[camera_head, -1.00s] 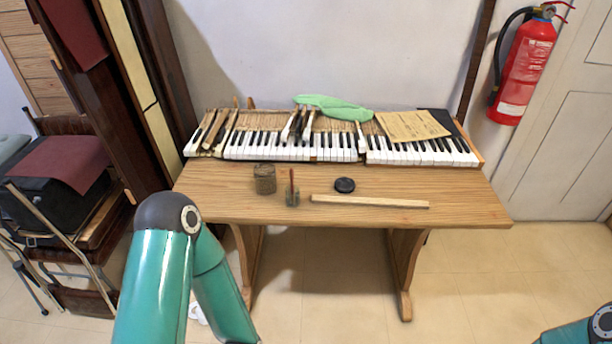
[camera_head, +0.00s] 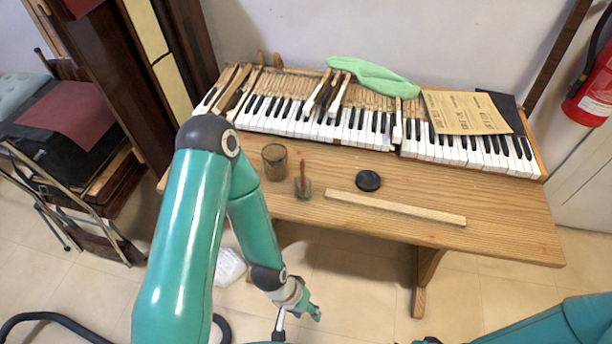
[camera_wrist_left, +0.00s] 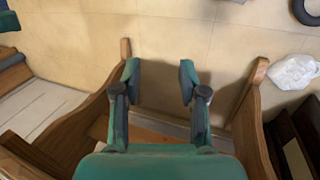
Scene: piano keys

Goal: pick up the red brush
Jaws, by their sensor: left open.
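The red brush (camera_head: 302,172) stands upright in a small glass jar (camera_head: 303,189) near the front edge of the wooden table (camera_head: 520,235). My left gripper (camera_head: 304,308) is below and in front of the table, well away from the brush. In the left wrist view my left gripper (camera_wrist_left: 160,74) is open, with nothing between its fingers and bare floor behind them. The brush does not show in that view. Part of my right arm (camera_head: 545,325) enters at the lower right, and its gripper is not seen.
A brown jar (camera_head: 275,162) stands left of the brush. A black round lid (camera_head: 368,181) and a long wooden strip (camera_head: 395,207) lie to its right. Piano keys (camera_head: 350,125), a green cloth (camera_head: 372,77) and a paper sheet (camera_head: 465,112) are behind. A white bag (camera_wrist_left: 292,71) lies on the floor.

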